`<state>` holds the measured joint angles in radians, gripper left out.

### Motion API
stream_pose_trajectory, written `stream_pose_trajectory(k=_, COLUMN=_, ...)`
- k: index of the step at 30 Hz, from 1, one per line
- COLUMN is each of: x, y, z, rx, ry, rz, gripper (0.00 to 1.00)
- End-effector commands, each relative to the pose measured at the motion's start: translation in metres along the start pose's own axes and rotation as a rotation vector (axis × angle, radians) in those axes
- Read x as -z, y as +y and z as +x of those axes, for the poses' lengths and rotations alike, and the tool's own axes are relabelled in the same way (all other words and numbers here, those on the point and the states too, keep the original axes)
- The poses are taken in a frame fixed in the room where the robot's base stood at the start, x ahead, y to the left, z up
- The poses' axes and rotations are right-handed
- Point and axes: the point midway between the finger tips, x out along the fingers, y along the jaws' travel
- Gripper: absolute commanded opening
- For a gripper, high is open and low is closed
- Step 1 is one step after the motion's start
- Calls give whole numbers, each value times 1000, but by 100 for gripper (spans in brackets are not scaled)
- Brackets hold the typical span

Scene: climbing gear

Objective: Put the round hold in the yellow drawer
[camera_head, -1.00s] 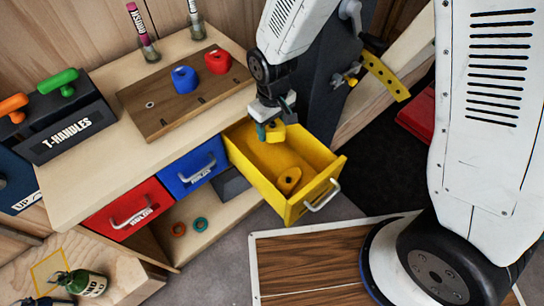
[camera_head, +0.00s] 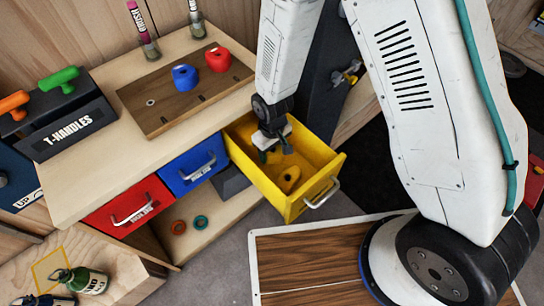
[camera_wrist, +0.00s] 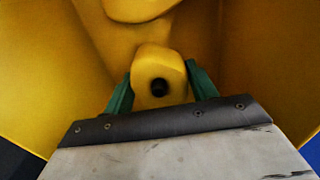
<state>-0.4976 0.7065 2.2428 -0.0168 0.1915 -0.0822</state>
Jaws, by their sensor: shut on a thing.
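The yellow drawer (camera_head: 324,180) stands pulled open at the right end of the cabinet. My gripper (camera_head: 270,154) reaches down into the back part of the drawer. In the wrist view its green fingers are shut on a yellow round hold (camera_wrist: 157,65) with a dark hole. In the head view this hold is mostly hidden by my gripper. Another yellow hold (camera_head: 288,178) lies on the drawer floor, nearer the front, and part of it shows at the top of the wrist view (camera_wrist: 137,8). I cannot tell whether the held one touches the floor.
The drawer walls stand close around my gripper. A blue hold (camera_head: 184,77) and a red hold (camera_head: 218,59) sit on a wooden board (camera_head: 152,103) on the bench. Red (camera_head: 112,207) and blue (camera_head: 178,182) drawers are shut. Two rings lie on the lower shelf (camera_head: 220,211).

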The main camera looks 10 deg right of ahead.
Motion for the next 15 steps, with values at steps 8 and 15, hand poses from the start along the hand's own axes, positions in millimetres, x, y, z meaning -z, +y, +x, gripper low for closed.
stream_pose_trajectory(k=8, x=-1, y=0, z=37, rx=0, ry=-2, rz=-1, gripper=25)
stream_pose_trajectory(k=15, x=0, y=0, z=38, rx=0, ry=0, rz=-1, gripper=25)
